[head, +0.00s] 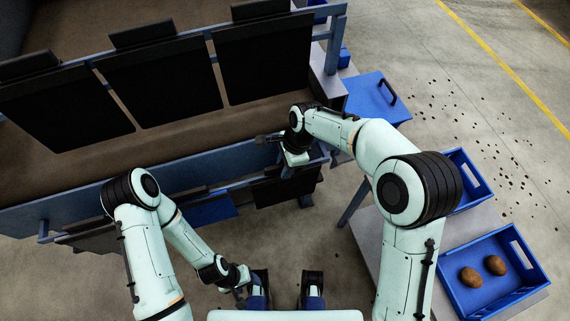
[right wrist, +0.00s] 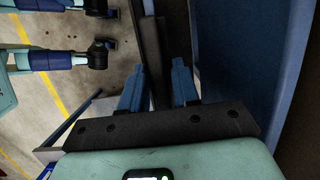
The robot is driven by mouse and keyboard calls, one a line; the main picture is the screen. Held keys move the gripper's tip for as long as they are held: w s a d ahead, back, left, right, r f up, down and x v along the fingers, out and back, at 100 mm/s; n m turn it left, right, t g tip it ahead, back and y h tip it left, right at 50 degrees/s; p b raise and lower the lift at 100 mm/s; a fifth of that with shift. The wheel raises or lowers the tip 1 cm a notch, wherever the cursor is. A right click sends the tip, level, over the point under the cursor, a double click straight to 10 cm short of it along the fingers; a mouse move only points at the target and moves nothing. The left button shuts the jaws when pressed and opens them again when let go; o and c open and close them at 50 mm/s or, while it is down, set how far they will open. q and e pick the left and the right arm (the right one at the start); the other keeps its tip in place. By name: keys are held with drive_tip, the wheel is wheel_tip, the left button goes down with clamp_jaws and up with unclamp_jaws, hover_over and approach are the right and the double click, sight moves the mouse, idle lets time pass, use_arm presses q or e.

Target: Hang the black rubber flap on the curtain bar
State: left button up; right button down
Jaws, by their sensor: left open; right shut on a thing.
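The blue curtain bar (head: 333,22) runs across the top left of the head view, with black flaps hanging from it side by side. A black rubber flap (head: 280,188) hangs low by the rack below my right gripper. My right gripper (head: 284,148) is shut on the top strip of a black flap, which shows dark between the blue fingers (right wrist: 157,75) in the right wrist view. The gripper hides part of the flap in the head view. My left gripper (head: 241,289) is open and empty, low in front of the rack.
A blue machine side beam (head: 75,212) lies between me and the brown belt (head: 170,152). At right, a grey table (head: 455,240) bears a blue crate (head: 453,278) with two potatoes. A blue box (head: 370,95) stands near the machine's end. Crumbs lie on the floor.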

drive_tip(key=shift+r, duration=0.1)
drive_tip(key=shift+a+p+v, duration=0.25)
drive_tip(key=shift+p+v, duration=0.65)
drive_tip(key=shift+v, duration=0.15)
drive_tip(key=shift+a+p+v, duration=0.2)
drive_tip(key=shift+p+v, duration=0.7)
drive_tip(key=shift+v, duration=0.15)
drive_tip(key=shift+s+d+b, duration=0.2)
drive_tip(key=shift+s+b, duration=0.25)
drive_tip(key=shift+s, duration=0.35)
drive_tip(key=s+d+b, duration=0.2)
drive_tip(key=s, duration=0.6)
drive_tip(key=shift+d, duration=0.35)
